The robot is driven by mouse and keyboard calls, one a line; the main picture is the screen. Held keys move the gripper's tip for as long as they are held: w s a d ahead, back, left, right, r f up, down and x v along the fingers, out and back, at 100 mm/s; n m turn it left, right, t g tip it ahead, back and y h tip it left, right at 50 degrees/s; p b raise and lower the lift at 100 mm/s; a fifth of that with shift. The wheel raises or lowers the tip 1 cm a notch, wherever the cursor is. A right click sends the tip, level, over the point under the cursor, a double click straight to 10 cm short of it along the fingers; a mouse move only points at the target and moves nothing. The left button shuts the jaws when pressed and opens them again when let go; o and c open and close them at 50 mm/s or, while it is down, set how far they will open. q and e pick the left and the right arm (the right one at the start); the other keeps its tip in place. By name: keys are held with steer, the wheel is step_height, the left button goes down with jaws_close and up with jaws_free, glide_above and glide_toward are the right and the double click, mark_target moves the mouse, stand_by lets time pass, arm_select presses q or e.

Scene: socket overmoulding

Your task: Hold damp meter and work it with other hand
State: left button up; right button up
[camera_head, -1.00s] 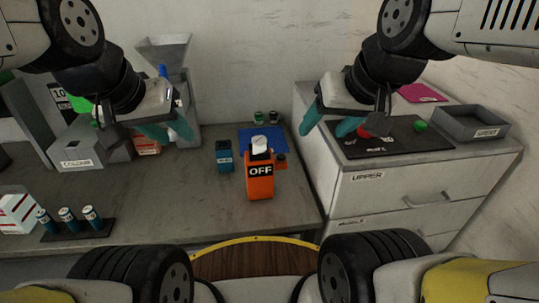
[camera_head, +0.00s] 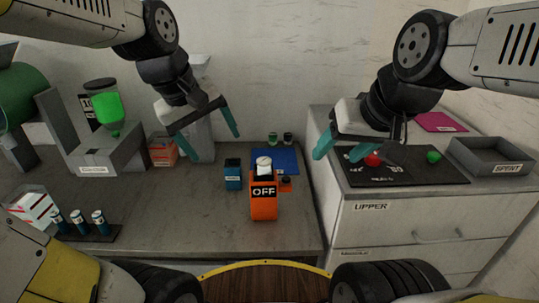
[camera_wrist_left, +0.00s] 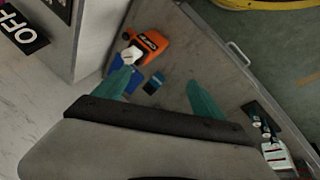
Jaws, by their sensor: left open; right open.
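The orange damp meter (camera_head: 263,203) stands upright on the grey bench, with a black label reading OFF and a white top. It also shows in the left wrist view (camera_wrist_left: 153,43), beyond my fingertips. My left gripper (camera_head: 208,143) is open and empty above the back of the bench, to the left of the meter and apart from it. My right gripper (camera_head: 340,153) is open over the black mat on the drawer cabinet, to the right of the meter; nothing shows between its fingers.
A small blue box (camera_head: 233,175) stands left of the meter. A blue mat (camera_head: 272,160) lies behind it. Several blue cylinders (camera_head: 79,220) stand at left. The cabinet holds a black mat (camera_head: 400,172) with red and green knobs and a grey SPENT tray (camera_head: 490,158).

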mark_target(270, 160)
arm_select(q)
steer(key=w+d+f+n+g, duration=0.1)
steer(key=w+d+f+n, duration=0.3)
steer(key=w+d+f+n+g+y, duration=0.1)
steer(key=w+d+f+n, duration=0.3)
steer(key=f, duration=0.1)
steer(key=w+d+f+n+g+y, duration=0.1)
steer(key=w+d+f+n+g, duration=0.1)
steer(key=w+d+f+n, duration=0.2)
steer(key=shift+d+f+n, duration=0.2)
steer(key=shift+d+n, duration=0.05)
steer(key=shift+n, duration=0.05)
steer(key=shift+w+d+f+n+y, duration=0.15)
steer(key=shift+f+n+y, duration=0.15)
steer(key=shift+f, duration=3.8)
steer(key=c, duration=1.6)
steer(key=o, duration=0.7)
steer(key=c, duration=0.5)
